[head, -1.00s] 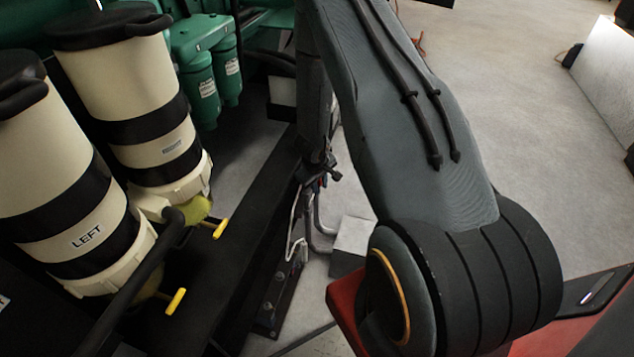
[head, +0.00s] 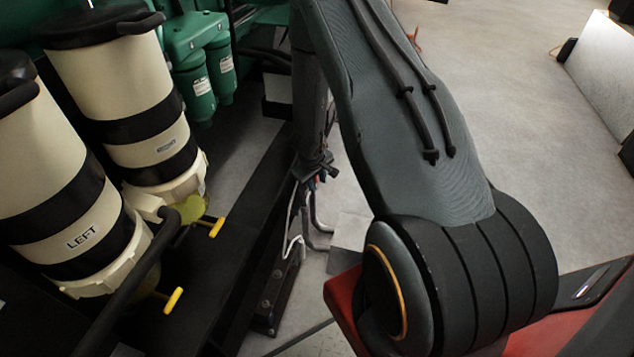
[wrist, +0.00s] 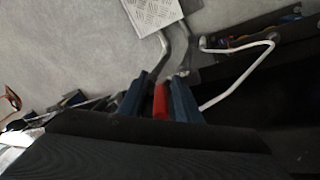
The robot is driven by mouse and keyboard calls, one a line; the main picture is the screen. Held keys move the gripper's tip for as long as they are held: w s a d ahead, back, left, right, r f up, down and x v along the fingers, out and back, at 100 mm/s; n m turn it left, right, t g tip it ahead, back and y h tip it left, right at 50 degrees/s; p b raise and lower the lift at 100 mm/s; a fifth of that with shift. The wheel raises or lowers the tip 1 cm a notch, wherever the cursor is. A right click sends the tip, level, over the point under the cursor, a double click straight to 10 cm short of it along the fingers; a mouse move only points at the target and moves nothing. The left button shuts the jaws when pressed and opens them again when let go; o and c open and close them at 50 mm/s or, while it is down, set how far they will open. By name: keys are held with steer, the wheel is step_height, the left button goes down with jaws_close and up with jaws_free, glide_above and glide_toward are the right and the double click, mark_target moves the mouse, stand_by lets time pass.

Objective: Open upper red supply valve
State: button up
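In the wrist view, a red handle-like piece (wrist: 160,101) lies between the two blue fingers of my gripper (wrist: 161,96), one finger close on each side. It looks like a valve handle, but I cannot tell whether the fingers touch it or whether it is the upper one. In the head view, my gripper (head: 318,170) points down at the far end of my arm, beside the dark frame rail. Only a small speck of red shows there. The valve body is mostly hidden.
Two cream filter canisters (head: 115,90), one marked LEFT, stand at left, with yellow-handled valves (head: 217,227) below. Green filters (head: 200,90) stand behind. A bent white pipe (wrist: 245,65) and a grey pipe (wrist: 165,50) run close to my fingers. Open floor (head: 510,90) lies right.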

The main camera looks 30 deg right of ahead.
steer(key=shift+r, duration=0.1)
steer(key=p+v, duration=0.1)
steer(key=v, duration=0.6)
steer(key=shift+a+r, duration=0.1)
steer(key=shift+r, duration=0.25)
steer(key=shift+s, duration=0.1)
